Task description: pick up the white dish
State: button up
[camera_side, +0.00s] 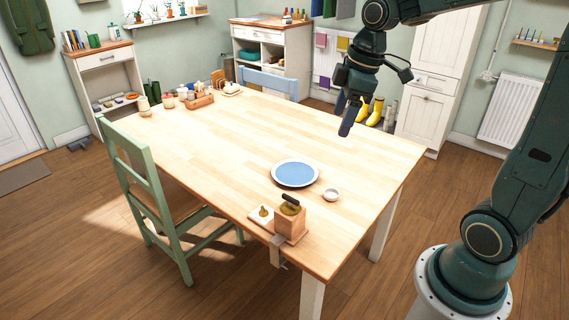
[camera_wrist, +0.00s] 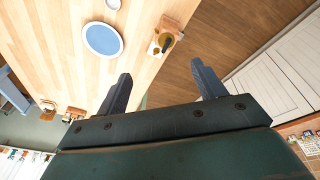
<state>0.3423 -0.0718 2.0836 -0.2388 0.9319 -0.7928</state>
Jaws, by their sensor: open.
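A small round white dish (camera_side: 331,194) stands on the wooden table (camera_side: 230,150), just right of a blue plate with a pale rim (camera_side: 295,173). In the wrist view the white dish (camera_wrist: 114,4) shows at the top edge, partly cut off, with the blue plate (camera_wrist: 102,39) below it. My gripper (camera_side: 342,124) is open and empty, high above the table, up and behind the dish in the side view. In the wrist view its two fingers (camera_wrist: 161,70) are spread apart with nothing between them.
A wooden grinder box (camera_side: 291,220) with a dark handle is at the table's front edge, close to the dish, beside a small board (camera_side: 262,215). A wooden caddy (camera_side: 200,101) and jars stand at the far end. The table's middle is clear. A green chair (camera_side: 150,190) stands at the left side.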

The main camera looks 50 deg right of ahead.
jog(key=w+d+f+n+g+y, duration=0.1)
jog(key=w+d+f+n+y, duration=0.1)
jog(key=d+f, duration=0.8)
jog(key=w+d+f+n+g+y, duration=0.1)
jog(key=w+d+f+n, duration=0.4)
jog(key=d+f, duration=0.5)
jog(key=shift+f+n+y, duration=0.4)
jog(key=shift+f+n, duration=0.35)
jog(key=shift+n, duration=0.45)
jog(key=shift+f, duration=0.1)
send_near(330, 197)
jog(key=shift+x, duration=0.85)
jog(key=shift+s, duration=0.15)
jog(key=shift+x, duration=2.6)
